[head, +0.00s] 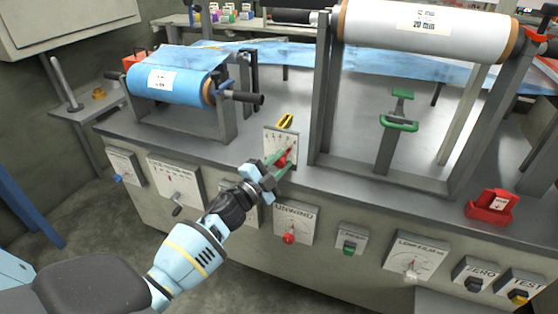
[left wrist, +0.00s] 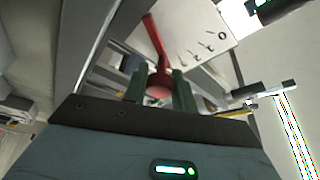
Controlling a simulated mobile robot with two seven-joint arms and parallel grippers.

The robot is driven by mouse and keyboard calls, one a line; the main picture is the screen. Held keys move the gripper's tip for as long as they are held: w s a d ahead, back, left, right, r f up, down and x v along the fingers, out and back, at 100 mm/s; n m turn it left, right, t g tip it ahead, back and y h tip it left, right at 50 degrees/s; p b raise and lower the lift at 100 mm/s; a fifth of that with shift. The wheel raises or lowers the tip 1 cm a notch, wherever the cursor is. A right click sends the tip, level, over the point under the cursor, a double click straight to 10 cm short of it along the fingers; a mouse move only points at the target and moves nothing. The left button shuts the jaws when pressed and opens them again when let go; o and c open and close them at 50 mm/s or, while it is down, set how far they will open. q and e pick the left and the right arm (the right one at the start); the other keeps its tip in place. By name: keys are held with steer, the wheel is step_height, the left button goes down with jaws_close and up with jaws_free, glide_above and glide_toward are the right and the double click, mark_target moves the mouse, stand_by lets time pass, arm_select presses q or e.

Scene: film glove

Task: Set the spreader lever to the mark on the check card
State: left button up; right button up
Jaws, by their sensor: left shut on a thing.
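The spreader lever is red and sits on a white scale plate (head: 281,146) that stands at the bench's front edge. In the left wrist view the red lever (left wrist: 156,45) runs up from a round red knob, with printed marks on the plate to its right. My left gripper (head: 277,168) is shut on the knob end, with a green finger on either side. In the head view the red pointer leans up and right; which mark it meets is too small to read. A red holder (head: 490,207) with a small white card stands at the right; its print is unreadable. My right gripper is out of view.
A blue film roll (head: 170,84) stands left of the plate and a large white roll (head: 425,28) right of it. A green-handled stand (head: 398,124) is behind. Panels with knobs, including a red knob (head: 289,238), line the bench front below my gripper.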

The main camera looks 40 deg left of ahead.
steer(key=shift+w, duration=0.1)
arm_select(q)
steer(key=o, duration=1)
steer(key=shift+c, duration=0.2)
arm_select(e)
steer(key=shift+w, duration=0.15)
arm_select(q)
steer(key=v, duration=0.7)
steer(key=shift+s, duration=0.45)
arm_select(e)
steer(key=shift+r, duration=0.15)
arm_select(q)
steer(key=shift+f, duration=0.1)
